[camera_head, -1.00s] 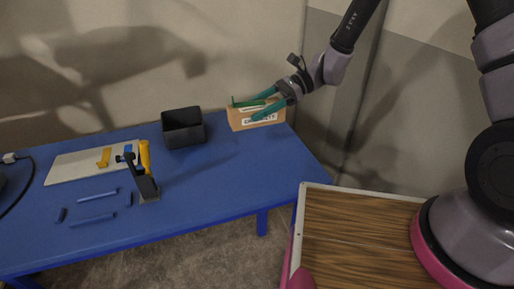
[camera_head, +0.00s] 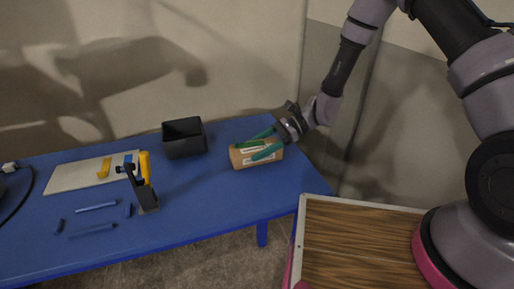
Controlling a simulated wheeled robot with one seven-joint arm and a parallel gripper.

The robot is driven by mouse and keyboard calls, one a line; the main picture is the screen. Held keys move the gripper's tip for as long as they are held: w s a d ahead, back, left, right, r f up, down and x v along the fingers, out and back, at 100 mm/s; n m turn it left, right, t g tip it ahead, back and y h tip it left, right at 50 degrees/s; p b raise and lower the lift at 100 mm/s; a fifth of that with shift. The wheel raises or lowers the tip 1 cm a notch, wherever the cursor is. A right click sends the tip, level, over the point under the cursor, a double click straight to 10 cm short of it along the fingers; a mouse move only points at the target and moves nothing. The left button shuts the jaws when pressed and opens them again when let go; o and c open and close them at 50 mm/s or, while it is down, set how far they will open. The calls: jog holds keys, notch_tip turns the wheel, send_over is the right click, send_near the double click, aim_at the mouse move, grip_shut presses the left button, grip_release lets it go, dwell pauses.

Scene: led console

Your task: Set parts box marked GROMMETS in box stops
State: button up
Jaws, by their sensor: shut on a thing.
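The parts box (camera_head: 237,159) is a tan cardboard box with white labels. A label read GROMMETS only in part earlier; its text is too small to read now. The box is at the right part of the blue table, tilted in the picture. My gripper (camera_head: 259,146), with green fingers, reaches in from the right and is shut on the box. I cannot tell whether the box touches the table. The box stops, blue bars (camera_head: 92,230) and (camera_head: 97,207) with short blue pieces at the ends (camera_head: 58,226) and (camera_head: 128,210), lie at the front left of the table, with bare table between them.
A black open bin (camera_head: 184,148) stands at the back, left of the parts box. A pale board (camera_head: 75,176) with a yellow item (camera_head: 104,168) lies behind. The blue table (camera_head: 220,205) is clear at front right.

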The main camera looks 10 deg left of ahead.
jog(key=shift+f, duration=0.1)
jog(key=o, duration=1.4)
jog(key=v, duration=1.2)
jog(key=shift+d+r, duration=0.2)
jog(key=shift+r, duration=0.4)
jog(key=s+d+r+n+t+h, duration=0.1)
jog(key=d+r+n+t+h, duration=0.2)
jog(key=d+r, duration=0.5)
jog(key=d+r+n+t+h, duration=0.25)
jog(key=d+r, duration=0.25)
jog(key=r, duration=0.6)
jog(key=s+d+r+n+t+h, duration=0.1)
jog(key=s+d+r+t+h, duration=0.1)
jog(key=s+d+r+t, duration=0.2)
jog(key=s+d+r+n+t+h, duration=0.1)
jog(key=s+d+r+t+h, duration=0.1)
jog(key=s+d+r+t, duration=0.3)
jog(key=s+d+r, duration=0.2)
jog(key=d+r, duration=0.2)
jog(key=d, duration=0.2)
jog(key=shift+d+r, duration=0.2)
jog(key=shift+r, duration=0.15)
